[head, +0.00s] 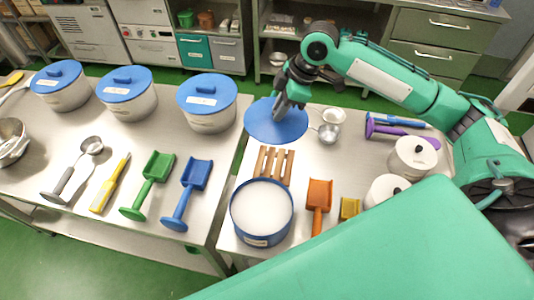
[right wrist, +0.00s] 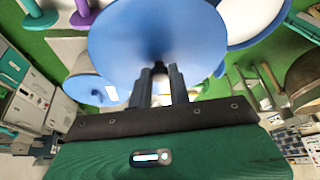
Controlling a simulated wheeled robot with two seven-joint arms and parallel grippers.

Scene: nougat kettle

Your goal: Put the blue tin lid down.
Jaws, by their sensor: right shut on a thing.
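The blue tin lid (head: 270,124) is a flat round disc near the back left corner of the right table. My right gripper (head: 283,107) is above it, with its fingers shut on the lid's middle. In the right wrist view the lid (right wrist: 155,38) spreads out beyond the fingertips (right wrist: 160,78); its handle is mostly hidden between them. I cannot tell whether the lid touches the table. An open blue tin (head: 248,238) with white contents stands at the front left of the right table. My left gripper is not in view.
A wooden slatted rack (head: 274,165) lies between lid and tin. A small metal cup (head: 328,133) is close to the lid's right. An orange scoop (head: 319,196) and white-lidded tins (head: 413,157) are further right. Several blue-lidded tins (head: 207,105) stand on the left table.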

